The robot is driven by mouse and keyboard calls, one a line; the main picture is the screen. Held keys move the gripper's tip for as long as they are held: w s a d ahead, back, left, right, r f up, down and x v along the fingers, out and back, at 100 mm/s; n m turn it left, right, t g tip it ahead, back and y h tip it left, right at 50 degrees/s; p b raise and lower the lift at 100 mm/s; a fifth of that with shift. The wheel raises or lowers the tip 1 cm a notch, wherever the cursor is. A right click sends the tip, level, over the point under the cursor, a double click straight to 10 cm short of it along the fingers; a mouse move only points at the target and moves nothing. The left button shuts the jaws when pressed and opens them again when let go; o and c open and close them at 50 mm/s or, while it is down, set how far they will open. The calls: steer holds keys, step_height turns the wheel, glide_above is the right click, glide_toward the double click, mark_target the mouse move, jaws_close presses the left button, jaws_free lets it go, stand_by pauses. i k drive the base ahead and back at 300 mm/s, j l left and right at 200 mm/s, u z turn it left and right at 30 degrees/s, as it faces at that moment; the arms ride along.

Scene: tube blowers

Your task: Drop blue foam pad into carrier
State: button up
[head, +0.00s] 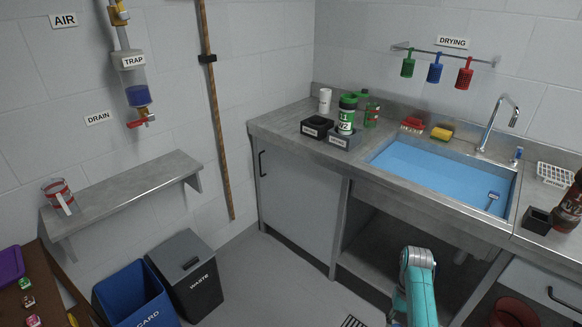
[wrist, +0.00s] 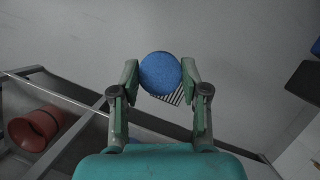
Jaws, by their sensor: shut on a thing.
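In the wrist view my gripper (wrist: 160,75) is shut on the round blue foam pad (wrist: 159,68), with one finger at each side of it. The pad is held above the grey floor. The head view shows my teal arm at the bottom, but the gripper and pad are out of sight there. No thing in view is labelled as a carrier. A green and white canister (head: 346,116) stands upright in a grey block (head: 346,141) on the counter, and I cannot tell whether it is the carrier.
The steel counter (head: 290,123) holds a sink of blue water (head: 432,170), a black block (head: 317,127) and a yellow sponge (head: 442,133). A red bucket (wrist: 35,128) and a striped floor grate (wrist: 174,97) lie below. Waste (head: 187,270) and blue card (head: 136,296) bins stand left.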

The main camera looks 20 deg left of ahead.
mark_target(347, 129)
steer(key=i+u, duration=0.7)
steer(key=u, duration=0.15)
steer(key=i+l+u, duration=0.3)
steer(key=u, duration=0.15)
